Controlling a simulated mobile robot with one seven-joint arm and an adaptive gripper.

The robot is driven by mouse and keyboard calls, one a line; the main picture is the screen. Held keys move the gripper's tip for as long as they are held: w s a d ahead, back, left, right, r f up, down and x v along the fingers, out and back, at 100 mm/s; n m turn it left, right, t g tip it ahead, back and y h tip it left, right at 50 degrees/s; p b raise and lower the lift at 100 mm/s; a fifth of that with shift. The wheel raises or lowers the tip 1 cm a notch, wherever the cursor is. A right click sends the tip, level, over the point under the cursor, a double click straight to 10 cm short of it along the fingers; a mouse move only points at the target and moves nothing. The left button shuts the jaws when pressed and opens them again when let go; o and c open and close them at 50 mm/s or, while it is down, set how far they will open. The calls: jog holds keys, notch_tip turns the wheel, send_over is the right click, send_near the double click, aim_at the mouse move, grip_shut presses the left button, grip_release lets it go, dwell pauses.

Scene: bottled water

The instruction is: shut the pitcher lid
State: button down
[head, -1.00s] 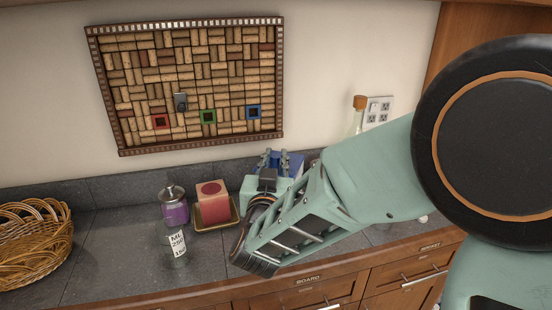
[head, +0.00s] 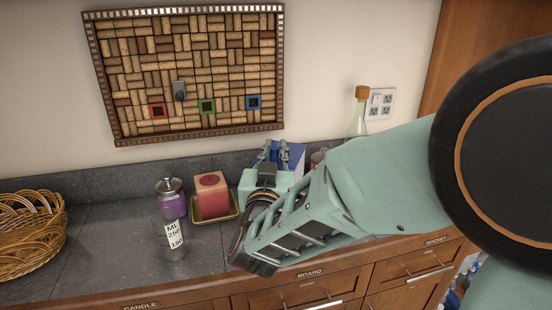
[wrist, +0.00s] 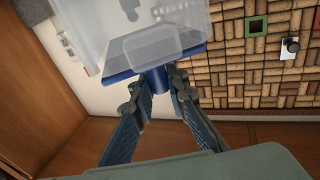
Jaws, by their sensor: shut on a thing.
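The pitcher shows in the wrist view as a translucent, pale body (wrist: 90,25) with a blue lid (wrist: 122,77) along its lower edge in the picture. A short blue stub of the lid lies between the fingertips of my gripper (wrist: 156,88), which is shut on it. In the head view my gripper (head: 273,150) is at the back of the counter, with the blue of the pitcher (head: 295,150) just behind its fingers. My arm hides most of the pitcher there. I cannot tell how far the lid stands from the rim.
A wicker basket (head: 28,235) is at far left. A corked bottle (head: 358,118) stands at right. The corkboard (head: 190,75) hangs behind.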

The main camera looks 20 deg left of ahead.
jog(key=shift+s+f+t+y+b, duration=0.25)
jog(key=shift+f+t+b, duration=0.4)
jog(key=shift+b, duration=1.55)
jog(key=c, duration=1.8)
grip_release()
jog(key=shift+c, duration=0.2)
jog(key=v, duration=1.2)
jog(key=shift+r, duration=0.2)
